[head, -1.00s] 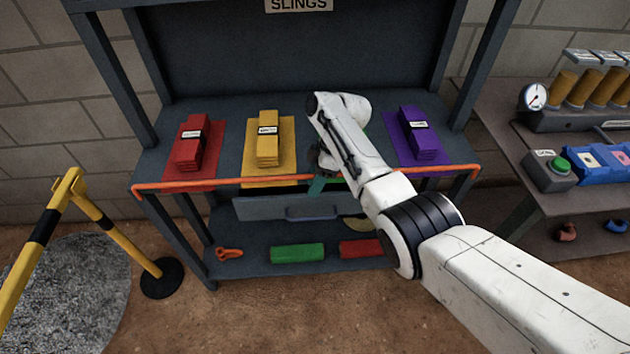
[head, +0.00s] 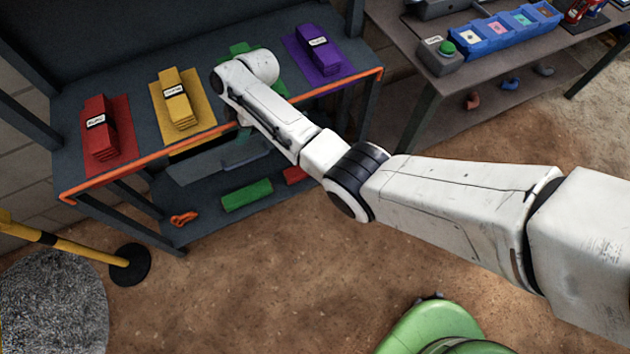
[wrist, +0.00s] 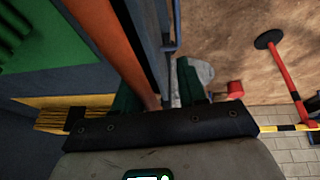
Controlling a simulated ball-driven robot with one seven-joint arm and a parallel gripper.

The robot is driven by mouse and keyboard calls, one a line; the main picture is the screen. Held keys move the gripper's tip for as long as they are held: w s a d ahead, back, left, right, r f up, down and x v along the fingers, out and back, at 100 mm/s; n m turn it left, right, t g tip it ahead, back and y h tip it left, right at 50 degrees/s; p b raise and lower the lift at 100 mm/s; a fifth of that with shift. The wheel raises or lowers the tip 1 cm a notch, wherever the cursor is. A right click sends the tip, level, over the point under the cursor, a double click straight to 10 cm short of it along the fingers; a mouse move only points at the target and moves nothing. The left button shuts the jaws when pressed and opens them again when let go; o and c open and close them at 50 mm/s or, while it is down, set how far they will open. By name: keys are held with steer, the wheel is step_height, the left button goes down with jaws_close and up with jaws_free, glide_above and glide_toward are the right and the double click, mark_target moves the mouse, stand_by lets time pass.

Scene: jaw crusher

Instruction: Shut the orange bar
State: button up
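The orange bar (head: 130,172) runs along the front edge of the slings shelf, in front of the coloured sling stacks. My gripper (head: 238,122) is at the middle of the bar, mostly hidden by my wrist in the head view. In the wrist view my gripper (wrist: 158,88) has its two dark green fingers apart. The orange bar (wrist: 112,45) passes from the upper left down between them, nearer the left finger. I cannot tell whether a finger touches it.
Red (head: 98,128), yellow (head: 174,99) and purple (head: 318,50) sling stacks lie on coloured mats. A yellow barrier with a black foot (head: 130,265) stands lower left. The sandy floor ahead is open.

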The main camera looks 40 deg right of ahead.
steer(key=f+t, duration=0.1)
steer(key=t, duration=0.2)
steer(key=s+f+n+t+h+b, duration=0.1)
steer(key=t, duration=0.1)
steer(key=s+n+t+h+b, duration=0.1)
steer(key=t, duration=0.2)
steer(key=shift+a+f+t, duration=0.3)
steer(key=shift+a+f, duration=0.05)
steer(key=shift+f, duration=0.05)
steer(key=t+b, duration=0.1)
steer(key=b, duration=0.2)
steer(key=n+t+b, duration=0.1)
steer(key=t+b, duration=0.1)
steer(key=b, duration=0.1)
steer(key=shift+f, duration=0.4)
steer(key=t+b, duration=0.1)
steer(key=b, duration=0.2)
steer(key=shift+f+h+b, duration=0.1)
steer(key=shift+h+b, duration=0.2)
steer(key=shift+b, duration=0.1)
steer(key=t+b, duration=0.1)
steer(key=b, duration=0.4)
steer(key=n+t+b, duration=0.1)
steer(key=b, duration=0.3)
steer(key=shift+f+t+b, duration=0.4)
